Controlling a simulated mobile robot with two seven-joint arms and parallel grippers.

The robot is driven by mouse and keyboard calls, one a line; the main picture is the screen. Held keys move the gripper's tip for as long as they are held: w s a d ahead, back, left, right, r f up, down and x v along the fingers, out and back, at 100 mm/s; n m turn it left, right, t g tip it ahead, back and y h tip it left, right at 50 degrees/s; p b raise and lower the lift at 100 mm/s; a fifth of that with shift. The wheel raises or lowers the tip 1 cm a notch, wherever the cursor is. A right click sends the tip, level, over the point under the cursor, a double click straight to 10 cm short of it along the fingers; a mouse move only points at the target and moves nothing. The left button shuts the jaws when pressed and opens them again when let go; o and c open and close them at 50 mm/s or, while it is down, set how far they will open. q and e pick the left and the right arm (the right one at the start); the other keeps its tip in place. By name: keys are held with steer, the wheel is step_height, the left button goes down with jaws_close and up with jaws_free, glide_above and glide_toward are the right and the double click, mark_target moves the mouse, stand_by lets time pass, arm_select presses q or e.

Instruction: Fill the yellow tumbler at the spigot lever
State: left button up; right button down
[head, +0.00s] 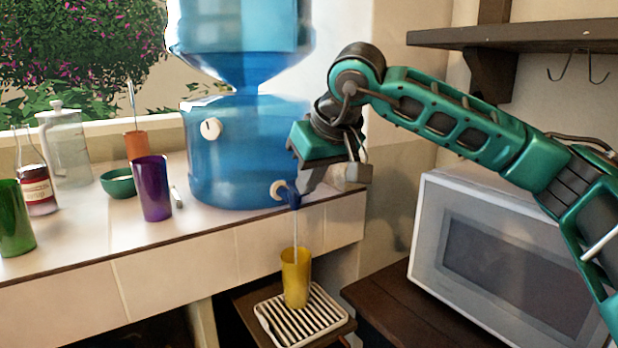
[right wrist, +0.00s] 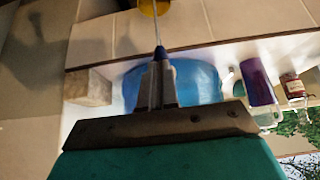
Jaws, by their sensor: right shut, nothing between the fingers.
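The yellow tumbler (head: 296,280) stands upright on the slatted drip tray (head: 269,324), below the spigot (head: 279,190) of the blue water dispenser (head: 225,165). A thin pale stream (head: 295,228) runs from the spigot down into the tumbler. The water level inside cannot be made out. My right gripper (head: 301,196) is shut and empty, its fingertips at the blue spigot lever (head: 292,197), seemingly against it. In the right wrist view the shut fingertips (right wrist: 157,68) meet the blue lever (right wrist: 160,53), with the yellow tumbler (right wrist: 153,7) at the top edge. My left gripper is out of view.
On the counter at left stand a purple tumbler (head: 152,190), a green tumbler (head: 14,222), an orange cup (head: 136,145), a green bowl (head: 117,184), a bottle (head: 36,185) and a glass pitcher (head: 66,145). A white microwave (head: 432,228) stands at right, under a dark shelf (head: 530,34).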

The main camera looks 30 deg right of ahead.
steer(key=shift+r, duration=0.1)
stand_by(0.7)
arm_select(q)
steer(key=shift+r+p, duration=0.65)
steer(key=shift+p, duration=0.1)
arm_select(e)
steer(key=shift+r, duration=0.75)
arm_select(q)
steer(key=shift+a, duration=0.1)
